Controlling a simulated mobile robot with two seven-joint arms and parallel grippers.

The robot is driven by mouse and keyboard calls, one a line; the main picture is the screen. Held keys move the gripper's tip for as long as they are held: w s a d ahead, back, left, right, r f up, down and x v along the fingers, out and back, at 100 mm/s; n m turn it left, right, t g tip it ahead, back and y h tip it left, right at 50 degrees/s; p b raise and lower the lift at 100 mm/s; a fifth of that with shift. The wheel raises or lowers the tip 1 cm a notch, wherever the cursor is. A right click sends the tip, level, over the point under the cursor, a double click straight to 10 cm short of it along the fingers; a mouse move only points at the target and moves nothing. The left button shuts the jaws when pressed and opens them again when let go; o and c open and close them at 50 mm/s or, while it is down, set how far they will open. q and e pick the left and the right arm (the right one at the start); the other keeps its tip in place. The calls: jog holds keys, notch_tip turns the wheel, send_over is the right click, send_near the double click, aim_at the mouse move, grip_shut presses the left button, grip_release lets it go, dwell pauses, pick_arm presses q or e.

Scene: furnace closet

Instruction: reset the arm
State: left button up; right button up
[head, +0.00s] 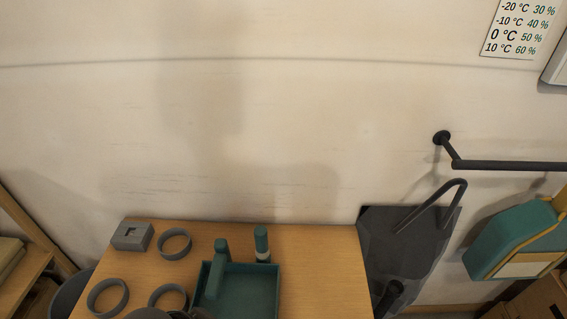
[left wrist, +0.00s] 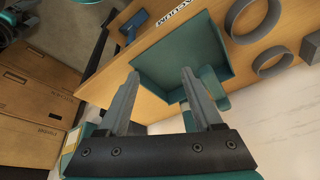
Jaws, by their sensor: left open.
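My left gripper (left wrist: 160,80) shows in the left wrist view with its two grey fingers spread apart and nothing between them. Beyond the fingertips is a teal tray (left wrist: 192,52) on the wooden table; how far the fingers are from it I cannot tell. In the head view the same tray (head: 250,290) sits near the lower middle, on the table (head: 305,245). I cannot make out the left gripper surely in the head view; dark rounded shapes at the bottom edge are cut off. My right gripper is in neither view.
The table also holds a grey block (head: 132,236), grey rings (head: 175,244) and a teal-capped bottle (head: 262,244). A dark panel (head: 400,250) and a wall rail (head: 510,166) stand right of it. Cardboard boxes (left wrist: 35,95) are at left in the wrist view.

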pick_arm(q)
jog(key=s+a+n+y, duration=0.1)
jog(key=s+a+n, duration=0.3)
jog(key=n, duration=0.1)
notch_tip(320, 180, down, 24)
jog(key=s+g, duration=0.1)
jog(key=s, duration=0.1)
jog(key=s+a+f+g, duration=0.1)
jog(key=s+a+f, duration=0.1)
jog(key=s+f, duration=0.9)
jog(key=s, duration=0.3)
jog(key=shift+s+a+f+m+g+y, duration=0.15)
jog(key=shift+a+f+m+g+y, duration=0.15)
jog(key=shift+f+m, duration=0.1)
